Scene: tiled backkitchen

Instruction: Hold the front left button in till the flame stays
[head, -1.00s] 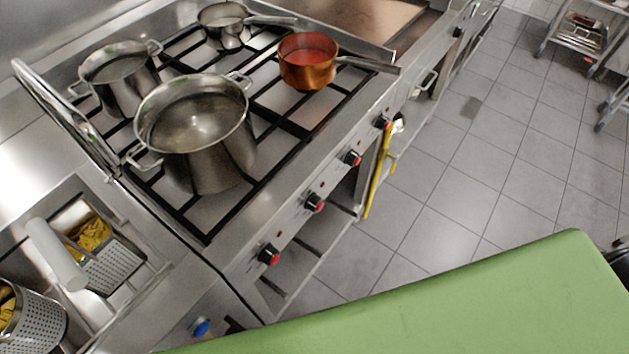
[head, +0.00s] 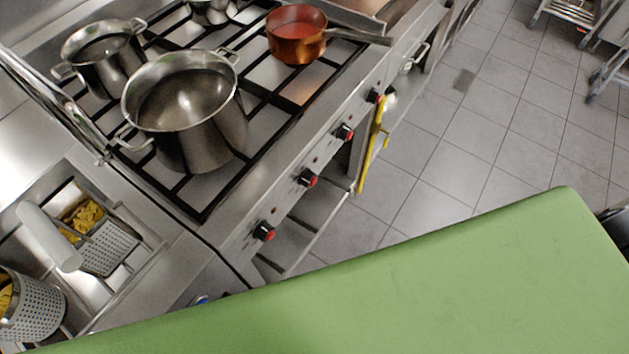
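The gas stove (head: 240,183) runs diagonally from the lower left to the upper right. Its front panel carries a row of black knobs with red parts: the leftmost knob (head: 264,231), a second knob (head: 307,178), a third (head: 344,132) and a fourth (head: 375,96). No flame shows. Neither of my grippers is in view.
A steel pot (head: 122,72), a copper pan (head: 296,47) and a small pot (head: 210,10) stand on the grate. Fryer baskets (head: 108,250) are at left. A yellow thing (head: 371,155) hangs at the front. A flat green surface (head: 430,280) fills the bottom.

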